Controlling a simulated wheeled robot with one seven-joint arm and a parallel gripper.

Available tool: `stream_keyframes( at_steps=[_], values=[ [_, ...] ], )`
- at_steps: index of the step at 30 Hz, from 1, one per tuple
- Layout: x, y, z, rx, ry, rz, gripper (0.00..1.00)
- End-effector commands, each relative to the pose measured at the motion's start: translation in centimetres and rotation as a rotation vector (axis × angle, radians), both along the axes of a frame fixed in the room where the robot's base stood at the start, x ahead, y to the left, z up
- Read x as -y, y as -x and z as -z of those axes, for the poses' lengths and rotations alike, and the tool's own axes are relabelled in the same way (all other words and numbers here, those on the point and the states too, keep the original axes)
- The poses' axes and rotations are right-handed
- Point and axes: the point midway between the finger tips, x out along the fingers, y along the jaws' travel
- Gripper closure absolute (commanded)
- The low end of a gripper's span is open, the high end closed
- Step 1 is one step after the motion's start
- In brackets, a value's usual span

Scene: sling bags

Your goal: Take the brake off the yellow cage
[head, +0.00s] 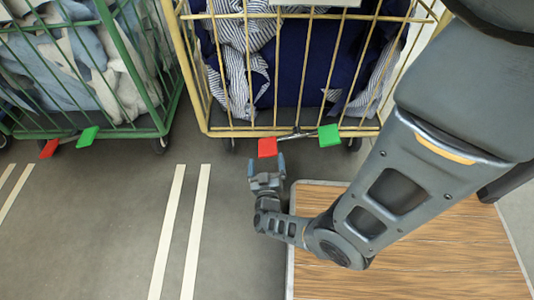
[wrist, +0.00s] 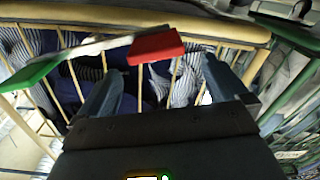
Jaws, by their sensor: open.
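The yellow cage (head: 203,95) stands at the top middle of the head view, filled with dark blue and striped cloth. Low on its front is a brake bar with a red pedal (head: 267,147) at its left end and a green pedal (head: 328,135) at its right end. My gripper (head: 267,168) is open and empty, just in front of and below the red pedal. In the wrist view, the red pedal (wrist: 156,46) lies beyond the fingertips, roughly between them, and the green pedal (wrist: 32,71) is at the left. I cannot tell whether a finger touches the red pedal.
A green cage (head: 130,70) with pale cloth stands to the left, with its own red pedal (head: 49,148) and green pedal (head: 87,137). A wood-topped surface (head: 420,250) lies under my arm at the right. The grey floor with white lines (head: 180,230) is clear.

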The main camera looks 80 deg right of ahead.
Motion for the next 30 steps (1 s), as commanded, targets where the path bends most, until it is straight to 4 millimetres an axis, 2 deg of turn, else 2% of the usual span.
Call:
stream_keyframes(
  at_steps=[5,18,22,30],
  values=[
    [1.5,0.2,0.5,-0.011,0.005,0.028,0.0],
    [7.4,-0.3,0.6,-0.01,0.003,0.024,0.0],
    [8.2,-0.4,0.5,-0.01,0.003,0.024,0.0],
    [8.3,-0.4,0.4,-0.01,0.003,0.022,0.0]
  ],
)
